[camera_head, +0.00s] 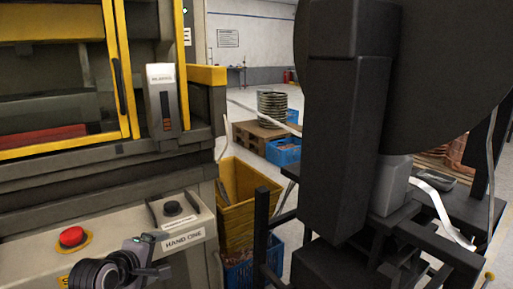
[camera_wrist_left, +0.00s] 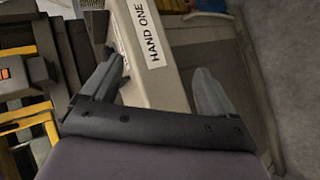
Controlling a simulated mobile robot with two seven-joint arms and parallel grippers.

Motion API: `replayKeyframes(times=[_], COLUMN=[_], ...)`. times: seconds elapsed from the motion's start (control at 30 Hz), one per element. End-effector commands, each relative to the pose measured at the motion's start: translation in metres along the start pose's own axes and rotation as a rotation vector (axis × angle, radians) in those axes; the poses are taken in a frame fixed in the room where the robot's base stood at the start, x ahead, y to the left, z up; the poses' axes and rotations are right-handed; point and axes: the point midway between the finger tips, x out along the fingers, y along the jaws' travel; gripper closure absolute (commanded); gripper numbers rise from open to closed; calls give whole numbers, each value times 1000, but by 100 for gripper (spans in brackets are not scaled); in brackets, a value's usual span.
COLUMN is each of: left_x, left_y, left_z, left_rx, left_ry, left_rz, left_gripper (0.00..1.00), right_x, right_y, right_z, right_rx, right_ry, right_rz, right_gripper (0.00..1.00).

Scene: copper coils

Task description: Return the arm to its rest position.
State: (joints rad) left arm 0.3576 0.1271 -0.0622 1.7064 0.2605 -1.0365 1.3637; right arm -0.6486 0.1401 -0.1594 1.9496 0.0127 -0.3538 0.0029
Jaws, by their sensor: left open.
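My left arm comes in at the bottom left of the head view, low in front of the machine's control panel. My left gripper (camera_head: 152,256) is beside the panel, below the "HAND ONE" label (camera_head: 184,240). In the left wrist view the two grey fingers of the left gripper (camera_wrist_left: 158,72) stand wide apart with nothing between them. Beyond them the panel edge and its label (camera_wrist_left: 146,30) show. I cannot tell how far the fingertips are from the panel. My right gripper is not in either view.
A large dark machine (camera_head: 335,150) fills the right. A pallet (camera_head: 252,143) with stacked coils (camera_head: 272,105) and a blue crate (camera_head: 284,151) stand behind.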

Motion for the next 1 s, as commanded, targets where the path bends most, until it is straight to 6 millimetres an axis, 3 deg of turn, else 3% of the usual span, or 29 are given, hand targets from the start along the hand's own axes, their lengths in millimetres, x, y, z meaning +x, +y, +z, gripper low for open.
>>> replayKeyframes(times=[0.03,0.27,0.4,0.6,0.8,1.0], left_x=[1,-14,-36,-80,-119,-132], left_y=[-29,-135,-194,-264,-302,-312], left_z=[7,37,58,91,114,121], left_rx=[84,509,771,1131,1386,1477], left_ry=[4,7,-7,-43,-72,-81], left_rz=[-18,-53,-69,-74,-62,-53], left_gripper=[12,12,12,12,12,12], right_x=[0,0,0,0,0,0], right_y=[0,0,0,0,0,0], right_z=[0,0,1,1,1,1], right_rx=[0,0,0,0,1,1], right_ry=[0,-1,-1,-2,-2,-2], right_rz=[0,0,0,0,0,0], right_gripper=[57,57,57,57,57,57])
